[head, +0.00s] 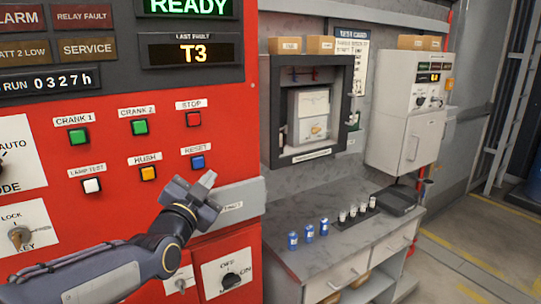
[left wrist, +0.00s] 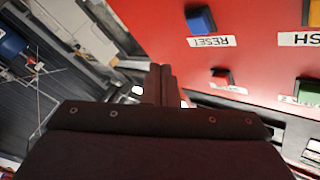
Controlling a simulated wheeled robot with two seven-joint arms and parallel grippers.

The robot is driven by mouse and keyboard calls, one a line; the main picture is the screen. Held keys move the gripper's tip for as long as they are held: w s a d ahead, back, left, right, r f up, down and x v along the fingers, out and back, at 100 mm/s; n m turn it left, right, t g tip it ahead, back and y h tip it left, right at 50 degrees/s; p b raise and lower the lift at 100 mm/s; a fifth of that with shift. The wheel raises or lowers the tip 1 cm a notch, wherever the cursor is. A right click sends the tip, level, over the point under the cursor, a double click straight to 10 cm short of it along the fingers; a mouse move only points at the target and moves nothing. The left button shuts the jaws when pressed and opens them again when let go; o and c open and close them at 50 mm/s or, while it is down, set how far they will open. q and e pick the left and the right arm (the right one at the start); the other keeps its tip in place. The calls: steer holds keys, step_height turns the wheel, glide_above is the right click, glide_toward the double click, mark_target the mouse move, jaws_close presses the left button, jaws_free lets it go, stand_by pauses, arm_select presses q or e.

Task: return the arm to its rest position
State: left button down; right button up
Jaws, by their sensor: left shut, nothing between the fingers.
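My left arm (head: 130,262) comes in from the lower left in the head view. Its gripper (head: 207,182) is shut and empty, in front of the red control panel (head: 225,115), just below and right of the blue RESET button (head: 197,162). In the left wrist view the closed fingers (left wrist: 161,84) point toward the panel's edge, with the blue button (left wrist: 200,20) up and to the right. I cannot tell any contact with the panel. My right gripper is not in view.
The panel also carries a red STOP button (head: 193,119), a yellow HUSH button (head: 148,174) and a key switch (head: 20,236). A grey handle-like plate (head: 245,197) juts out beside the gripper. A bench (head: 345,240) with small blue cans (head: 309,233) stands to the right.

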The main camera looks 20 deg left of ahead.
arm_select(q)
steer(key=s+d+f+n+g+h, duration=0.1)
steer(key=s+d+f+n+g, duration=0.1)
steer(key=s+f, duration=0.5)
steer(key=s+d+f+n+g+h, duration=0.2)
steer(key=s+d+f+g, duration=0.3)
steer(key=s, duration=0.5)
steer(key=s+d+f+n+g+h, duration=0.2)
steer(key=s+f+g, duration=0.4)
steer(key=s+f, duration=0.3)
steer(key=shift+s+d+f+n+g, duration=0.35)
steer(key=shift+d+f+n, duration=0.35)
steer(key=shift+d+n, duration=0.3)
steer(key=shift+a, duration=0.1)
